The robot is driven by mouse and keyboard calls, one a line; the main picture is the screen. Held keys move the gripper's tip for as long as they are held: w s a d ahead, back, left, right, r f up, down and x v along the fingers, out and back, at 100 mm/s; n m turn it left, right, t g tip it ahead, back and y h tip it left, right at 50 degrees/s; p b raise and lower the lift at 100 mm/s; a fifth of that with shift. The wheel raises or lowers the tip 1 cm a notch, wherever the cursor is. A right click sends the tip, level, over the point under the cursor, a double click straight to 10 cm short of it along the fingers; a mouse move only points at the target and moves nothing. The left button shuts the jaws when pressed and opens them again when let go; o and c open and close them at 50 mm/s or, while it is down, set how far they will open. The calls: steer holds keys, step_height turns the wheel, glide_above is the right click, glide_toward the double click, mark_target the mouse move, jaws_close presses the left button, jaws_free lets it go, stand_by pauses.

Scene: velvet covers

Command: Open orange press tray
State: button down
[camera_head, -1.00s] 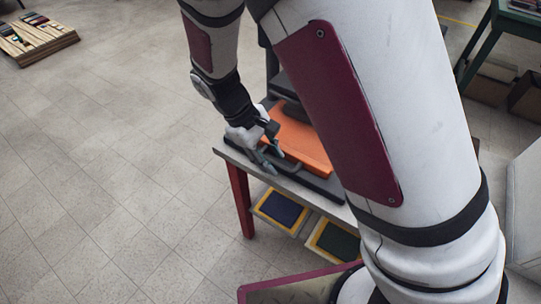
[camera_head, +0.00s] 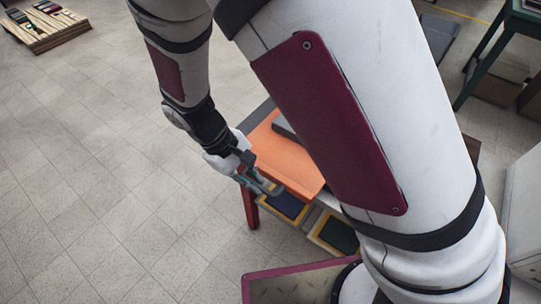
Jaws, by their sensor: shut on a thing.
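The orange press tray (camera_head: 285,160) is in the middle of the head view, at the table's near side. It juts out over the table's front edge, above the shelf below. My gripper (camera_head: 258,183) is at the tray's front edge, shut on the grey tray handle (camera_head: 274,190). The fingers hide part of the handle.
The table has a red leg (camera_head: 250,208). Framed blue (camera_head: 285,204) and dark green (camera_head: 338,236) pads lie on its lower shelf. A pallet (camera_head: 45,28) stands far left, a green table (camera_head: 500,40) far right. The floor at left is clear.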

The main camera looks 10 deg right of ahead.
steer(key=s+a+p, duration=0.4)
steer(key=s+a, duration=0.9)
steer(key=shift+s+a, duration=0.4)
steer(key=c, duration=1.7)
jaws_free()
steer(key=shift+o, duration=0.2)
steer(key=shift+r, duration=0.1)
steer(key=v, duration=1.2)
